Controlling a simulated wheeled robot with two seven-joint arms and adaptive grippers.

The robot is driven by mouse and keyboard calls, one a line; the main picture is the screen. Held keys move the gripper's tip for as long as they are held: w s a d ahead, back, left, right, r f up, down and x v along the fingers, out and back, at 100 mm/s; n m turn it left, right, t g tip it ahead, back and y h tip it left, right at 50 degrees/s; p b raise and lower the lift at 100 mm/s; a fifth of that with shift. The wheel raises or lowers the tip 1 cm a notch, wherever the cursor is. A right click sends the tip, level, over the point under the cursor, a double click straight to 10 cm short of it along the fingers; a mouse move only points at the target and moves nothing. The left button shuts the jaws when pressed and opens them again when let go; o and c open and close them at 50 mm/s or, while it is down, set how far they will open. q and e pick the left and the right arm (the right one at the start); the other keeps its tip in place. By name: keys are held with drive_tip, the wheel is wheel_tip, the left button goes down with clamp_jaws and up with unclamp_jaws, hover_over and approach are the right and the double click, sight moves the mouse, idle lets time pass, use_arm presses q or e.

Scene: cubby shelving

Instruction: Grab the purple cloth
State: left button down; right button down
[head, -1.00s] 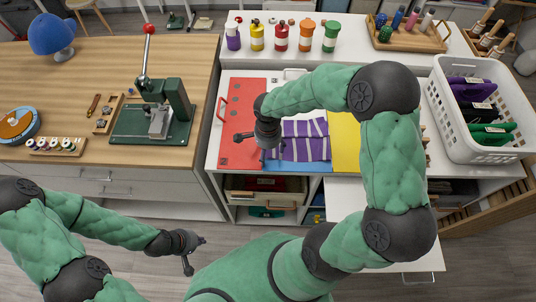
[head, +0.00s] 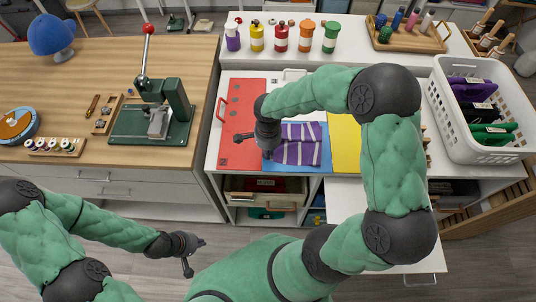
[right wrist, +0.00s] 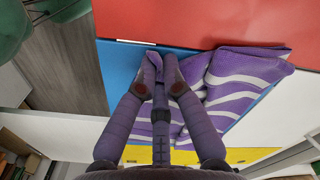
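The purple cloth (head: 301,147) with white stripes lies on the blue section (head: 281,185) of the white worktop, its left part wrinkled and bunched. The cloth also shows in the right wrist view (right wrist: 240,78). My right gripper (head: 262,149) is over the cloth's left edge. In the right wrist view my right gripper's fingers (right wrist: 158,72) are closed on a raised fold of the cloth; the rest of it lies on the surface. My left gripper (head: 196,256) is open and empty, in front of the counters and away from the cloth.
A red panel (head: 243,100) is left of the cloth and a yellow one (head: 346,145) is right. Several bottles (head: 281,37) stand behind. A white basket (head: 437,105) stands at right. A green press (head: 158,112) stands on the wooden counter at left.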

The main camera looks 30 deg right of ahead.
drive_tip(key=shift+s+a+f, duration=0.2)
drive_tip(key=shift+s+f, duration=0.2)
wheel_tip(320, 180, up, 12)
drive_tip(key=p, duration=0.7)
drive_tip(key=shift+w+d+r+p, duration=0.15)
drive_tip(key=shift+w+r+p, duration=0.05)
drive_tip(key=shift+w+p, duration=0.15)
wheel_tip(320, 180, up, 27)
drive_tip(key=p, duration=1.7)
